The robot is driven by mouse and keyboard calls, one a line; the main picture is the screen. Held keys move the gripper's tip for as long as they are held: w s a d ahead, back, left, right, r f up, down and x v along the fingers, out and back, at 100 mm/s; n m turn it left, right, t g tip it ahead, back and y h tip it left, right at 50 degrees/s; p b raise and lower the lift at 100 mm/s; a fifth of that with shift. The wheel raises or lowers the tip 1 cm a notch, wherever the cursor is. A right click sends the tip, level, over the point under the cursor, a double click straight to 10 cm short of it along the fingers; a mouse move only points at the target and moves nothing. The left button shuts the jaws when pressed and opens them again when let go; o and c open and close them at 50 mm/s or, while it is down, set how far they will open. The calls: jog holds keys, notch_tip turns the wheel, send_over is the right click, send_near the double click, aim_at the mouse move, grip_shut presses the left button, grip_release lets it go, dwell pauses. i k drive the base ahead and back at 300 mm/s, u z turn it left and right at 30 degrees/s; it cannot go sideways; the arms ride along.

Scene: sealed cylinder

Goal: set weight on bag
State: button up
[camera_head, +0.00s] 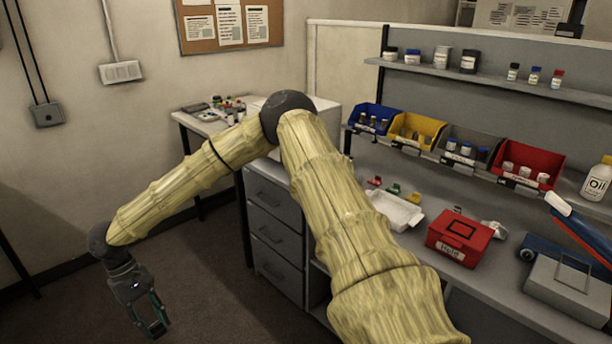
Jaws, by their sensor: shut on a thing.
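My gripper (150,317) hangs low at the left, over the floor and far from the bench, fingers pointing down. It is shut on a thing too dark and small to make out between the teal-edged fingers. I cannot pick out a weight for certain.
The bench (407,256) holds a white tray (396,211), a grey box with a handle (568,290) and a blue tool (560,253). Coloured bins (418,130) line its back. A drawer unit (275,228) stands below. My arm crosses the middle of the view. The floor at left is clear.

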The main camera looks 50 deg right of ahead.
aim_at(490, 224)
jog(key=u, duration=0.1)
jog(key=k, duration=0.85)
jog(key=z, duration=1.7)
